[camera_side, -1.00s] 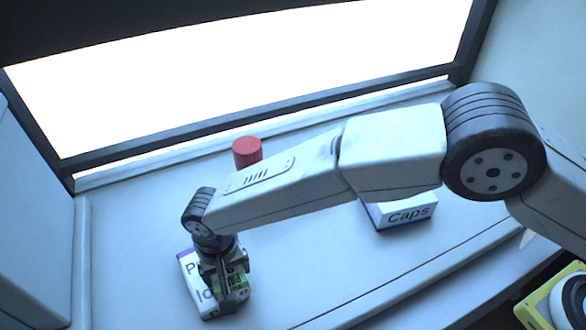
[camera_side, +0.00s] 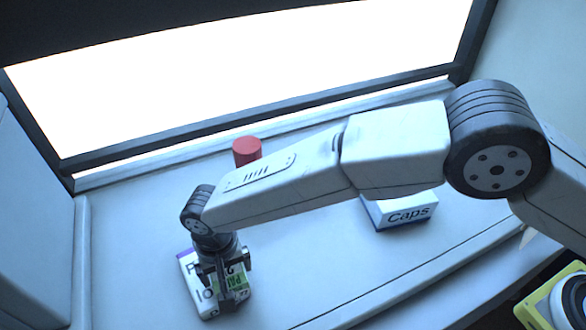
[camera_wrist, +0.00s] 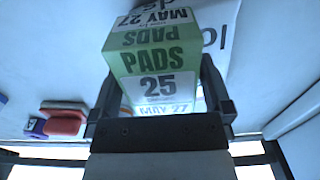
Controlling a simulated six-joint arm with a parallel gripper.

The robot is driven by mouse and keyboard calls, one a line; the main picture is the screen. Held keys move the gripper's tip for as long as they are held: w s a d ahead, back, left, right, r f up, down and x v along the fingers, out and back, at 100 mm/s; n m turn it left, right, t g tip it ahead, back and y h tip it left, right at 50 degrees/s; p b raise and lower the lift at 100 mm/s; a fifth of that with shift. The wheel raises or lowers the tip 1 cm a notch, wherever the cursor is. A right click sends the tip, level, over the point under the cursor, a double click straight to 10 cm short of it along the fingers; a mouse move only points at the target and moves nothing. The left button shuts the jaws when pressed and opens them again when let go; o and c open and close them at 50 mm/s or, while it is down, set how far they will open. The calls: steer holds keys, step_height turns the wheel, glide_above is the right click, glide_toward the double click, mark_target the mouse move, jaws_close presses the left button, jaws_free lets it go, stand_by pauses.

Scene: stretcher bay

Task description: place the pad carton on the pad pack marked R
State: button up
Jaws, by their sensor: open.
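The pad carton (camera_wrist: 158,70) is a green and white box reading "PADS 25" and "MAY 27" in the wrist view. In the side view, its green face (camera_side: 236,281) shows below my gripper (camera_side: 227,274). The carton appears to rest on a white pack (camera_side: 196,285) with a purple edge. The pack's lettering starts with a P or R and is partly covered, so I cannot confirm its mark. The pack also shows behind the carton in the wrist view (camera_wrist: 224,20). My gripper's fingers (camera_wrist: 160,84) are open, one on each side of the carton.
A red cylinder (camera_side: 247,151) stands near the window ledge. A white and blue "Caps" box (camera_side: 402,212) lies to the right, below my arm. A yellow object (camera_side: 540,308) is at the lower right. The pale surface between the pack and the Caps box is clear.

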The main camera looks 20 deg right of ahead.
step_height(320, 180, up, 11)
steer(key=shift+r, duration=0.2)
stand_by(0.4)
stand_by(0.4)
steer(key=w+d+r+t, duration=0.1)
steer(key=w+d, duration=0.2)
steer(key=d, duration=0.9)
steer(key=w+d, duration=0.2)
steer(key=d, duration=1)
steer(key=s+d+f, duration=0.1)
steer(key=s+d, duration=0.5)
steer(key=d, duration=0.4)
steer(key=s+d+f+t, duration=0.1)
steer(key=s+d, duration=0.6)
steer(key=d, duration=0.4)
steer(key=shift+t, duration=0.3)
